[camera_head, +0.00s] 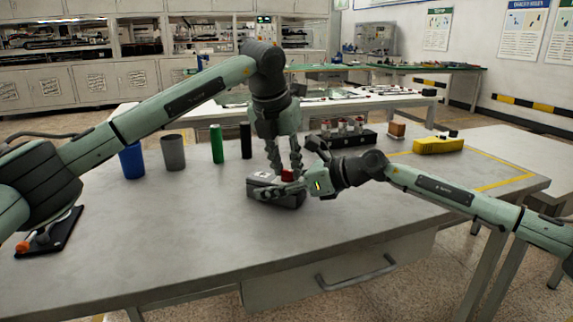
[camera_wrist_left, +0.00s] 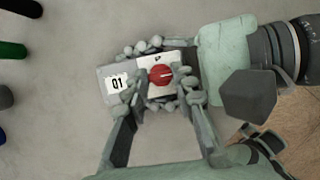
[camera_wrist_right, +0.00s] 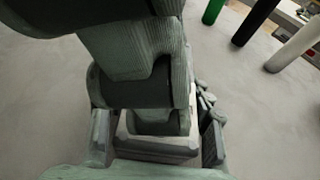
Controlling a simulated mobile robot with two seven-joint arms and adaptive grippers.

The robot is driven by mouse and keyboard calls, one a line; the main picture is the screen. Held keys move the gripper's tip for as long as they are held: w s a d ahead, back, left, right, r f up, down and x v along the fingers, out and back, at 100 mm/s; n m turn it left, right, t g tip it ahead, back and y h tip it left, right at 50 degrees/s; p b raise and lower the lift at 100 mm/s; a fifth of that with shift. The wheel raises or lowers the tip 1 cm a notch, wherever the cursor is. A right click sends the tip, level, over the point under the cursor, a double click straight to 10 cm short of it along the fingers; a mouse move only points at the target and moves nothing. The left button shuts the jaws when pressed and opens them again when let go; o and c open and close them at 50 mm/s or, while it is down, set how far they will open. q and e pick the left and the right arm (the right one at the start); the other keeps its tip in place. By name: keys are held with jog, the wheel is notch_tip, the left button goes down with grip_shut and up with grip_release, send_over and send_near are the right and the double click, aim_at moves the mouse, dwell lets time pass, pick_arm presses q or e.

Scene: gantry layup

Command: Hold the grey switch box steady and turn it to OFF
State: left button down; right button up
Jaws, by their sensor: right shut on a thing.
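The grey switch box (camera_head: 290,203) lies on the table near its middle, with a "01" label on its top. In the left wrist view the box (camera_wrist_left: 103,72) shows a white plate with a round red knob (camera_wrist_left: 160,75); a pale line on the knob lies roughly level. My right gripper (camera_head: 276,187) is shut on the box, its fingers along the two long sides. My left gripper (camera_wrist_left: 158,84) points down from above, open, its fingers on either side of the knob. I cannot tell whether they touch it. In the right wrist view the box (camera_wrist_right: 155,148) is partly hidden by my left gripper.
Blue (camera_head: 131,160), grey (camera_head: 173,152), green (camera_head: 217,144) and black (camera_head: 245,140) cylinders stand behind, to the left. A dark block with red-topped parts (camera_head: 345,138), a small brown block (camera_head: 397,130) and a yellow case (camera_head: 437,145) are at the right.

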pick_arm(q)
jog(key=shift+d+n+y, duration=0.1)
jog(key=shift+n+y, duration=0.4)
jog(key=shift+n, duration=1)
jog(key=c, duration=1.5)
grip_release()
jog(key=shift+c, duration=0.2)
jog(key=shift+m+h, duration=0.4)
jog(key=shift+m, duration=0.8)
jog(key=v, duration=1.2)
jog(key=shift+a+m, duration=0.25)
jog(key=shift+m, duration=0.05)
